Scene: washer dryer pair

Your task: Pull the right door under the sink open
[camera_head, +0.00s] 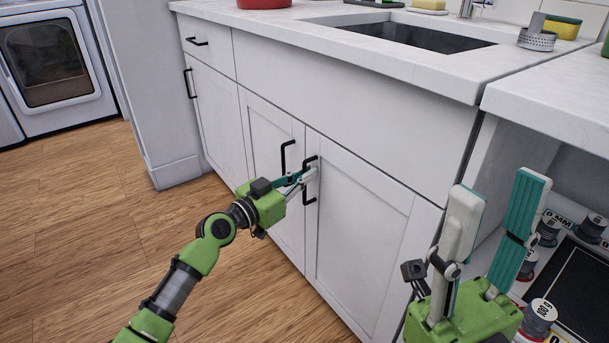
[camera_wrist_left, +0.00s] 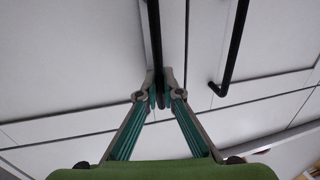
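The right door (camera_head: 362,225) under the sink is a white panel door, closed flush with the cabinet front. Its black bar handle (camera_head: 309,200) is upright near the door's left edge. My left gripper (camera_head: 306,176) is at this handle. In the left wrist view the fingertips (camera_wrist_left: 160,92) close in on both sides of the handle (camera_wrist_left: 154,40). The left door (camera_head: 268,130), also closed, has its own black handle (camera_head: 284,157) just beside it. My right gripper (camera_head: 500,205) is open and empty, fingers pointing up, in front of the cabinet's right end.
The sink (camera_head: 420,36) is set in the white countertop (camera_head: 330,45) above. An open shelf with several labelled spools (camera_head: 538,315) is at the right. Wooden floor (camera_head: 75,200) is clear at the left; a front-loading machine (camera_head: 50,65) stands behind.

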